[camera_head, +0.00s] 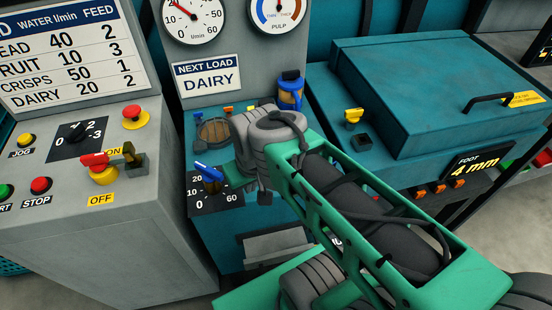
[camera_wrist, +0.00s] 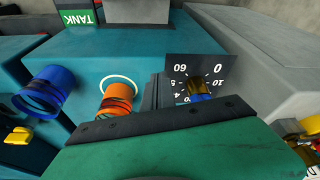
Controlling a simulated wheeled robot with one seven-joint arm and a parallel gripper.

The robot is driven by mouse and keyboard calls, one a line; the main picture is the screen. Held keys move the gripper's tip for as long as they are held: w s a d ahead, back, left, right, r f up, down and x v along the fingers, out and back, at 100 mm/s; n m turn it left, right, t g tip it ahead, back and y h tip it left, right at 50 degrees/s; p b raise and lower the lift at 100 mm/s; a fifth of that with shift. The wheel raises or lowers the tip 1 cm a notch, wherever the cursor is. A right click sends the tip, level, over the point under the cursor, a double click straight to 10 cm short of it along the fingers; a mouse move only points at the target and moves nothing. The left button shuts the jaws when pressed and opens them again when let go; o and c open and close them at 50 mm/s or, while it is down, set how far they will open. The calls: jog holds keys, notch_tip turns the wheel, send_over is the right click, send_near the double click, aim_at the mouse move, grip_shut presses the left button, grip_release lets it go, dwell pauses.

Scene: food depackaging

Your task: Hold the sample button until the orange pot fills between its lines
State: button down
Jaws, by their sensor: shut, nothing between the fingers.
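My gripper (camera_head: 240,172) is low at the front of the teal machine, beside the blue knob (camera_head: 208,174) on a 0 to 60 dial. In the wrist view, my gripper (camera_wrist: 155,92) is shut and empty; I cannot tell whether it touches anything. An orange cylinder with dark bands (camera_wrist: 115,101), which looks like the orange pot, is by a white ring on the teal surface, left of the fingers. Its fill level cannot be read. No sample button can be made out. My arm hides part of the machine in the head view.
A blue cylinder (camera_wrist: 50,90) is left of the orange one. A grey console (camera_head: 120,215) with buttons is on the left. A teal lidded box (camera_head: 440,95) is on the right.

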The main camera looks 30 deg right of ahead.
notch_tip(320, 180, up, 6)
jog(key=p, duration=0.4)
jog(key=shift+p, duration=0.3)
